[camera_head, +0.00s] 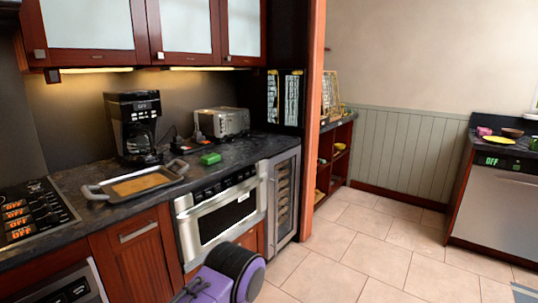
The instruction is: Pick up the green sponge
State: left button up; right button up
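A small bright green block, which looks like the green sponge (210,158), lies on the dark countertop (250,146), near its front edge. It sits in front of the silver toaster (222,122) and to the right of a metal tray (140,185). Nothing touches it from above. A purple and black part of one of my arms shows at the bottom of the head view, below and in front of the microwave drawer. Neither gripper's fingers can be made out in the view.
A black coffee maker (135,125) stands behind the tray. A stove top (32,212) is at the far left. The microwave drawer (217,211) under the counter is closed, beside a wine cooler (283,196). The tiled floor (375,250) to the right is clear.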

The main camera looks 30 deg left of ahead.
aim_at(213, 157)
jog(key=z, duration=0.2)
jog(key=i, duration=1.85)
jog(key=u, duration=0.7)
